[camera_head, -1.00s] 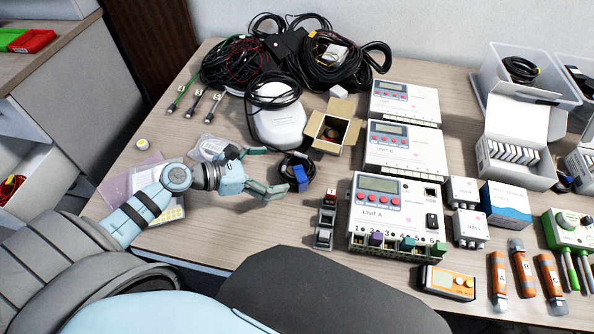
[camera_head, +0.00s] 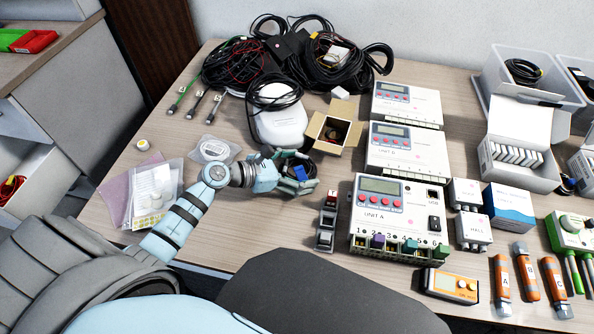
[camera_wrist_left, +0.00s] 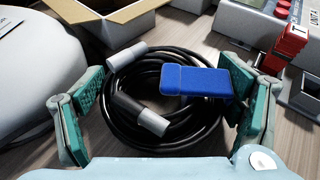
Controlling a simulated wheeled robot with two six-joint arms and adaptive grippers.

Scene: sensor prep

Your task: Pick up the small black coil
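The small black coil (camera_wrist_left: 190,137) lies on the table in the left wrist view, with a blue strap (camera_wrist_left: 196,81) across its right side and two grey connector ends. In the head view the coil (camera_head: 291,161) is partly hidden by my left gripper (camera_head: 297,178), which is right over it. In the left wrist view my left gripper (camera_wrist_left: 160,105) is open, with green-padded fingers on either side of the coil. The left finger is apart from the coil; the right finger is close to the blue strap, and I cannot tell whether it touches. My right gripper is not in view.
An open cardboard box (camera_head: 334,134) stands just behind the coil, and a white rounded device (camera_head: 279,125) is behind left. Unit A (camera_head: 397,219) and a small block with a red part (camera_head: 327,222) stand to the right. Clear bags (camera_head: 156,190) lie to the left.

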